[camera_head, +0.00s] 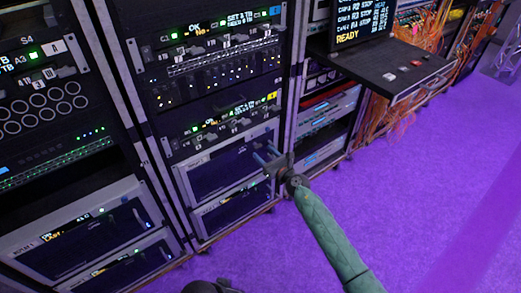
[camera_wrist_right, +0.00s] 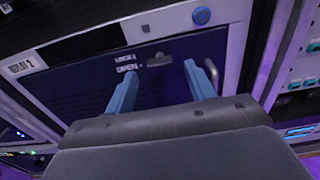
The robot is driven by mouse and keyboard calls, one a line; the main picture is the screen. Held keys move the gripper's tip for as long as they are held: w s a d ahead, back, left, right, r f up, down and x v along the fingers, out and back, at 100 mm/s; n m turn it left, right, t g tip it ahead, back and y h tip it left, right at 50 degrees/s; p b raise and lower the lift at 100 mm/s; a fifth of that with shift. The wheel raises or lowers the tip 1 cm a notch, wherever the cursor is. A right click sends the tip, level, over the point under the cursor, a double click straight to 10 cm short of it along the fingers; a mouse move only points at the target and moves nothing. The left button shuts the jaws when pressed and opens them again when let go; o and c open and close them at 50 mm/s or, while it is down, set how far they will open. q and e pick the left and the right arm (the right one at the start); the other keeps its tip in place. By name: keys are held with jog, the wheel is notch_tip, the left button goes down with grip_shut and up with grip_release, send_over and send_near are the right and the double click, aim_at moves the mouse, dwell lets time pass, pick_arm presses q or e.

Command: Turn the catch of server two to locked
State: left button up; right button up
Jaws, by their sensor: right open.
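A grey-framed unit with a dark front, its label seeming to end in 2, fills the right wrist view (camera_wrist_right: 70,88). It appears to be the upper grey unit low in the middle rack (camera_head: 222,170). A small dark catch (camera_wrist_right: 158,61) sits near the top of its dark front, beside small white text too blurred to read surely. My right gripper (camera_head: 264,153) is open and empty in front of that unit's right side. In the wrist view its blue fingers (camera_wrist_right: 160,72) stand on either side below the catch, and contact cannot be told.
Another grey unit (camera_head: 232,212) sits below. The left rack holds similar units (camera_head: 85,238). A shelf with a screen (camera_head: 405,72) juts out of the right rack, with orange cables (camera_head: 378,118) hanging beside it. The purple floor (camera_head: 440,190) at the right is clear.

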jog(key=shift+x, duration=1.7)
jog(key=c, duration=1)
